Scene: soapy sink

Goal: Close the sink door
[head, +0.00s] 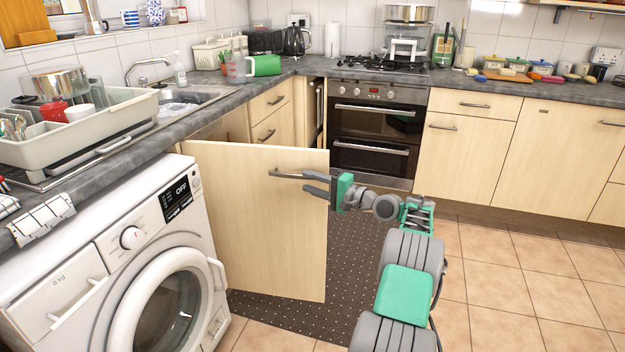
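The sink door (262,235) is a pale wood cabinet door standing wide open beside the washing machine, its face turned to me. Its metal bar handle (285,174) is near the top of that face. My gripper (312,183) is at the handle's right end, in front of the door face. Its fingers look parted, but whether they touch the handle is too small to tell. The sink (180,104) is in the grey worktop above the cabinet opening (222,128). The door hides most of that opening.
A white washing machine (150,250) stands close at the door's left. A dark dotted mat (355,265) lies under the door and my arm. An oven (375,125) and closed cupboards (470,150) line the back. The tiled floor (530,290) at right is clear.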

